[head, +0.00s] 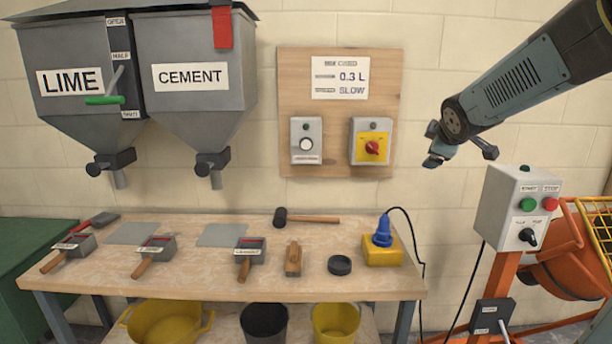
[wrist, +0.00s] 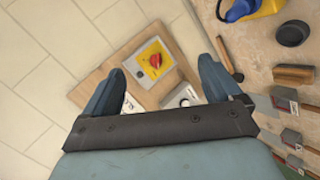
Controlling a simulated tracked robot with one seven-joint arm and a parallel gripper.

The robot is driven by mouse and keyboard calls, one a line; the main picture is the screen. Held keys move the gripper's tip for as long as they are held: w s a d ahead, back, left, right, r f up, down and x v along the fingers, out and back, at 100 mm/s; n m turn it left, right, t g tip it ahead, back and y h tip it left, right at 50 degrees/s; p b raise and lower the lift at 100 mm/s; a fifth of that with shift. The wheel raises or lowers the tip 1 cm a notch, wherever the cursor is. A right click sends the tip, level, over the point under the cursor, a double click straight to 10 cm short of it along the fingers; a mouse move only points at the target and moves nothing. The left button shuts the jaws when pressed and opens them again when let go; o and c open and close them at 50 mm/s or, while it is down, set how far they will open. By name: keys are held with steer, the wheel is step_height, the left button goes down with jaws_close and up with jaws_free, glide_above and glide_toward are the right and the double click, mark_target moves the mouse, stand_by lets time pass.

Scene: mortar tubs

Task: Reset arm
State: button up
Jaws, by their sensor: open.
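My gripper (head: 460,150) hangs in the air at the upper right of the head view, at the end of my arm, in front of the block wall and above the right end of the workbench. In the wrist view my gripper (wrist: 165,85) shows two blue-grey fingers spread wide apart with nothing between them. It is open and empty. Beyond the fingers the wrist view shows the wooden wall board with the yellow plate and red knob (wrist: 155,61). The same red knob (head: 372,147) is on the board in the head view.
The workbench (head: 190,270) holds several scoops, a mallet (head: 300,218), a brush (head: 293,260) and a yellow box with a blue plug (head: 382,245). Lime (head: 70,70) and cement (head: 190,65) hoppers hang at left. A control box (head: 520,205) and orange mixer (head: 565,260) stand at right.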

steer(key=s+a+f+m+g, duration=0.2)
steer(key=s+m, duration=0.2)
steer(key=s, duration=0.5)
steer(key=s+a+f+m+g+y, duration=0.1)
steer(key=s+a+f+m+g, duration=0.1)
steer(key=s, duration=0.8)
steer(key=s+a+f+m+g+y, duration=0.1)
steer(key=s+a+m, duration=0.3)
steer(key=s, duration=0.6)
steer(key=shift+a+f+m+g, duration=0.25)
steer(key=shift+f+m+g, duration=0.25)
steer(key=shift+f+m, duration=0.45)
